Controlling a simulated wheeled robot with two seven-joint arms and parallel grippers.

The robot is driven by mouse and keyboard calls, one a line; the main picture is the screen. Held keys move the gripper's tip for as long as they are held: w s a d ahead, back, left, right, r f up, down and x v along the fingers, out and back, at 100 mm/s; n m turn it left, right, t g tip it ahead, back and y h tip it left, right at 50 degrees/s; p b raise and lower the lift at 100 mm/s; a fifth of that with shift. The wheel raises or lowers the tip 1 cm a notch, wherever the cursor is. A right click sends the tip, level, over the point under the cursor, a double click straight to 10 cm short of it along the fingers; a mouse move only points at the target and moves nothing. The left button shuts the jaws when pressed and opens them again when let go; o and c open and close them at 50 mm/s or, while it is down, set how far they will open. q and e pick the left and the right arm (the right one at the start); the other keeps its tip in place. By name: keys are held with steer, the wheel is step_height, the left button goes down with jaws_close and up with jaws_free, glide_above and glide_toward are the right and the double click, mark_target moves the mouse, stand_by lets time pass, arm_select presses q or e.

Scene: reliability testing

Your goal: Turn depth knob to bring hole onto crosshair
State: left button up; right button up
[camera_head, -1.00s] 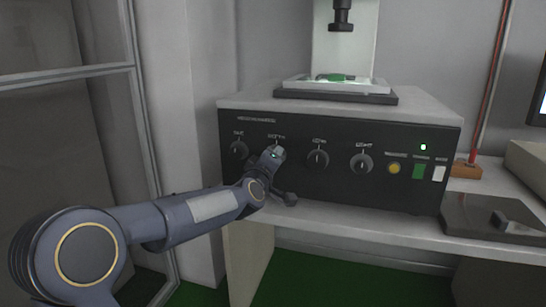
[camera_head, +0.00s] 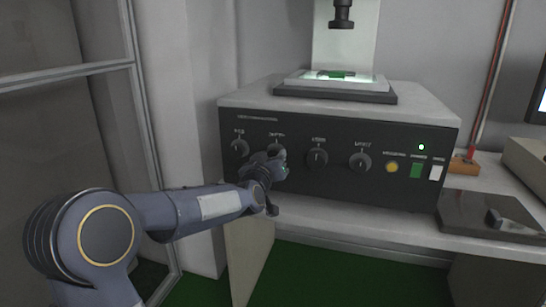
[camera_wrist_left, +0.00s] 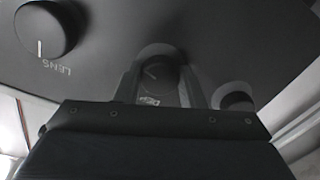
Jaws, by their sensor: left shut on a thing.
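The black front panel of the microscope unit (camera_head: 300,185) carries a row of round knobs. My left gripper (camera_head: 274,154) is at the second knob from the left, and its wrist hides most of that knob. In the left wrist view, the depth knob (camera_wrist_left: 157,73), with a pale pointer line, sits between the two fingers of my left gripper (camera_wrist_left: 160,84), shut on it. A green sample (camera_head: 337,74) lies on the lit stage (camera_head: 300,83) below the dark lens tube (camera_head: 341,15). The hole and crosshair cannot be made out. My right gripper is not in view.
The left knob (camera_head: 239,147), lens knob (camera_head: 317,157) and light knob (camera_head: 360,162) flank the depth knob. A yellow button (camera_head: 392,167), green button (camera_head: 416,170) and white switch (camera_head: 436,173) are at right.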

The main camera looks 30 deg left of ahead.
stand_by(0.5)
arm_select(q)
steer(key=o, duration=1)
steer(key=v, duration=0.7)
steer(key=shift+s+p, duration=0.3)
steer(key=shift+s, duration=0.1)
